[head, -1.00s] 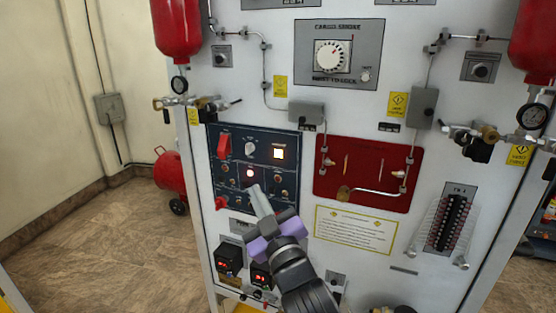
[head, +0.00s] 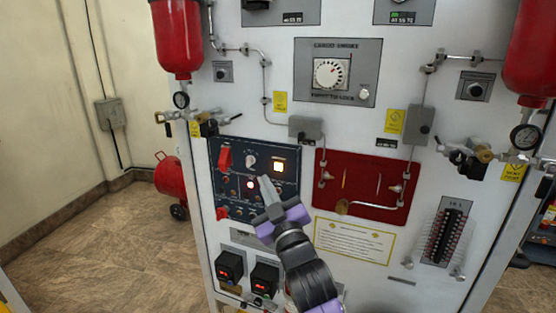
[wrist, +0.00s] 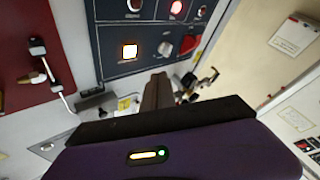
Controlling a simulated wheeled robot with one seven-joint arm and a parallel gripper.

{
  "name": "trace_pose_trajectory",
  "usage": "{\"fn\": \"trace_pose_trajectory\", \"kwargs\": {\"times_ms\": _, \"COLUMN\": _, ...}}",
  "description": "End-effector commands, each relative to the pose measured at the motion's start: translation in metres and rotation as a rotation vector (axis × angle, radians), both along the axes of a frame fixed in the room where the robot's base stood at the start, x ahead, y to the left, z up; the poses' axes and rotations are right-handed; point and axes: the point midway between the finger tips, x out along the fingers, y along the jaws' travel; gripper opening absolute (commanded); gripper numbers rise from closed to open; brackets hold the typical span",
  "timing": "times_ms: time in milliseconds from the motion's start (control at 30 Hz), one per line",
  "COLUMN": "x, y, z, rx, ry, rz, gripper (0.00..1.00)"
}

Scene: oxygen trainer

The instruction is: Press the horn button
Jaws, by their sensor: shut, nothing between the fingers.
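The dark blue control panel (head: 228,165) is on the left of the white trainer front. It carries a red guarded switch (head: 225,159), a pale round knob (head: 250,161), a lit square light (head: 278,167), a small red-lit round light (head: 250,184) and several small buttons or toggles. The labels are too small to read, so I cannot tell which one is the horn button. My gripper (head: 265,182) is shut and empty, its tips overlapping the panel's middle in the head view. In the wrist view my fingers (wrist: 156,92) point toward the panel, below the lit square and knob; contact cannot be told.
A dark red panel (head: 362,170) with pipes and fittings lies to the right. Red bottles (head: 176,38) and gauges flank the front. Open floor (head: 120,250) lies to the left.

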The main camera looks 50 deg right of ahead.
Motion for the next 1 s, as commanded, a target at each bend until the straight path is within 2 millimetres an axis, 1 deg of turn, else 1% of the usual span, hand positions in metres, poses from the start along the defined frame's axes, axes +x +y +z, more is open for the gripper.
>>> {"fn": "trace_pose_trajectory", "kwargs": {"times_ms": 33, "x": 0.002, "y": -0.007, "z": 0.007, "rx": 0.001, "ry": 0.003, "rz": -0.002, "gripper": 0.0}}
{"fn": "trace_pose_trajectory", "kwargs": {"times_ms": 167, "x": 0.007, "y": -0.023, "z": 0.007, "rx": 0.002, "ry": 0.001, "rz": -0.004, "gripper": 0.0}}
{"fn": "trace_pose_trajectory", "kwargs": {"times_ms": 500, "x": 0.015, "y": -0.039, "z": 0.005, "rx": 0.0, "ry": 0.003, "rz": 0.002, "gripper": 0.0}}
{"fn": "trace_pose_trajectory", "kwargs": {"times_ms": 733, "x": 0.016, "y": -0.046, "z": 0.002, "rx": 0.001, "ry": 0.0, "rz": -0.001, "gripper": 0.0}}
{"fn": "trace_pose_trajectory", "kwargs": {"times_ms": 1000, "x": 0.016, "y": -0.047, "z": 0.0, "rx": 0.001, "ry": -0.001, "rz": -0.001, "gripper": 0.0}}
